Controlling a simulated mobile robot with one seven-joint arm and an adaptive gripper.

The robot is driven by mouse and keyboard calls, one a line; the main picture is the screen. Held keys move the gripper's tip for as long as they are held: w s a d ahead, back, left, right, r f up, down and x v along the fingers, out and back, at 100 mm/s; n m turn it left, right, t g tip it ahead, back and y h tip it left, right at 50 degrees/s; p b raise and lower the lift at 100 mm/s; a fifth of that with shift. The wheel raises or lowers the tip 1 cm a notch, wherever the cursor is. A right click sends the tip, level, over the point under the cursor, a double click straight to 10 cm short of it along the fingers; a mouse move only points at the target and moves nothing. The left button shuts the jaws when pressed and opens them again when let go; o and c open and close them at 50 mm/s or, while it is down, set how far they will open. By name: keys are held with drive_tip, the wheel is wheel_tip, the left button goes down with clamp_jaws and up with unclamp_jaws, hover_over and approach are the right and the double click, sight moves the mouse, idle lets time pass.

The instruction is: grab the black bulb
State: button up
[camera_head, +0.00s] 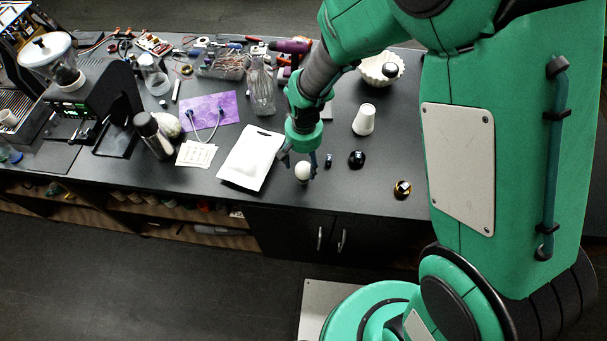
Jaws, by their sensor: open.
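A small glossy black rounded thing (357,159), which looks like the black bulb, lies near the front edge of the dark worktop (385,215). My gripper (299,163) points down to its left, fingers spread. A white round thing (303,171) shows between or just in front of the fingertips; I cannot tell whether they touch it. A gap on the worktop separates my gripper from the black bulb. The black bulb is in plain sight.
A small dark cylinder (328,161) stands between my gripper and the black bulb. A gold-and-black bulb (402,189) lies to the right, a white cup (364,120) behind. A white pouch (251,158) lies left. A fluted white bowl (378,76) holds a black-and-white round thing.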

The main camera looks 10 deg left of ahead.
idle(0.3)
drive_tip(key=shift+w+f, duration=0.1)
drive_tip(key=shift+f, duration=2.5)
drive_tip(key=shift+c, duration=0.2)
drive_tip(key=c, duration=1.3)
